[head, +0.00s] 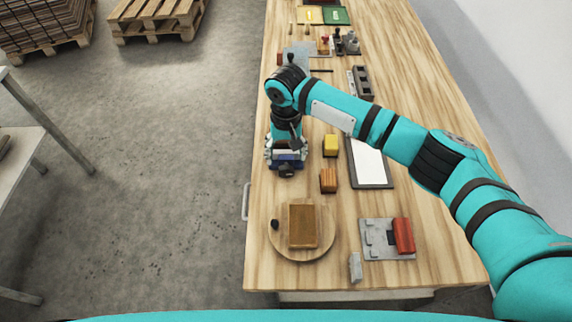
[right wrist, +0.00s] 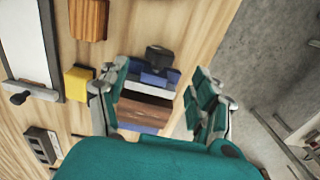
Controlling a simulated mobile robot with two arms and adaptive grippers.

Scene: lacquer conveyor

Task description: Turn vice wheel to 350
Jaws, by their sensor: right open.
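A blue vice (head: 288,163) sits at the left edge of the wooden bench, mostly hidden under my right gripper in the head view. Its dark wheel (head: 287,171) sticks out on the near side. In the right wrist view the blue vice (right wrist: 157,76) shows between the fingers, with its black wheel (right wrist: 159,58) beyond the fingertips and brown wood nearer. My right gripper (head: 285,153) points down over the vice. In the right wrist view it (right wrist: 160,95) is open, fingers apart on either side; contact cannot be told. No number shows on the wheel. My left gripper is not in view.
A yellow block (head: 330,145) and an orange-brown block (head: 328,180) stand close right of the vice. A round board (head: 275,242) bears a brown block (head: 303,226) nearer. A white-topped panel (head: 370,164) lies right. Open floor lies left of the bench.

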